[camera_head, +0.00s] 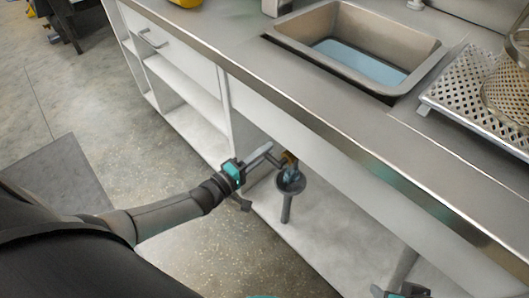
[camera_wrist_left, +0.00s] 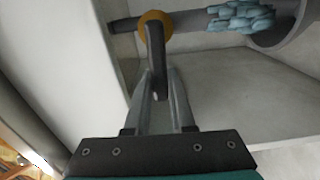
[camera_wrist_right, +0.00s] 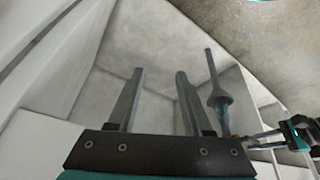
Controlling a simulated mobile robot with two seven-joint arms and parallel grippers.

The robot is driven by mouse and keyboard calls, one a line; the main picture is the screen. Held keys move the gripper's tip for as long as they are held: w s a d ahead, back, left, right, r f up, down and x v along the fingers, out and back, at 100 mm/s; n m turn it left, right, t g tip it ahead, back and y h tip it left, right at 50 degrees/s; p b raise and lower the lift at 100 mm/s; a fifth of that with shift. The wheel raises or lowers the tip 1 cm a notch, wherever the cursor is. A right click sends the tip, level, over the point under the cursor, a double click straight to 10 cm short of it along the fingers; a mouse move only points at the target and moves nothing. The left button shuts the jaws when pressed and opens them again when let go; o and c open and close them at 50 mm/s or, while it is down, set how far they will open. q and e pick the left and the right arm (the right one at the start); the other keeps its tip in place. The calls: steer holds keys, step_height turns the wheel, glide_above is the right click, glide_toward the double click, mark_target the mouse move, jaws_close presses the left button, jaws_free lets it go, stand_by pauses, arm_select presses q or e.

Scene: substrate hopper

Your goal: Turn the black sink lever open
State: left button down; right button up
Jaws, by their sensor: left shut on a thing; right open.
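The black lever (camera_wrist_left: 156,55) shows in the left wrist view, hanging from an orange-brass collar (camera_wrist_left: 155,19) on a dark pipe under the counter. My left gripper (camera_wrist_left: 163,90) is shut on the lever's lower end, one finger on each side. In the head view my left gripper (camera_head: 265,153) reaches under the sink from the left; the lever is hard to make out there beside the brass fitting (camera_head: 290,158). My right gripper (camera_wrist_right: 160,90) is open and empty in the right wrist view. Part of it shows at the head view's bottom right (camera_head: 402,292).
The sink basin (camera_head: 345,45) holds bluish water in the metal counter above. A dark funnel-shaped drain (camera_head: 290,182) hangs beside the brass fitting. White open shelves (camera_head: 185,90) stand left. A perforated tray (camera_head: 475,95) lies on the counter. Floor is clear in front.

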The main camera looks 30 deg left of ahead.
arm_select(q)
steer(key=shift+d+f+n, duration=0.1)
steer(key=shift+f+n, duration=0.1)
steer(key=shift+n, duration=0.2)
arm_select(e)
steer(key=shift+r, duration=0.4)
arm_select(q)
steer(key=c, duration=0.8)
jaws_free()
steer(key=shift+o, duration=0.2)
steer(key=shift+s, duration=0.3)
steer(key=p+v, duration=0.3)
steer(key=v, duration=1.1)
steer(key=shift+s+a, duration=0.25)
steer(key=shift+s, duration=0.05)
arm_select(e)
step_height(320, 180, down, 8)
steer(key=g, duration=0.1)
steer(key=shift+s, duration=0.4)
arm_select(q)
steer(key=shift+r, duration=0.1)
arm_select(e)
steer(key=shift+r, duration=0.1)
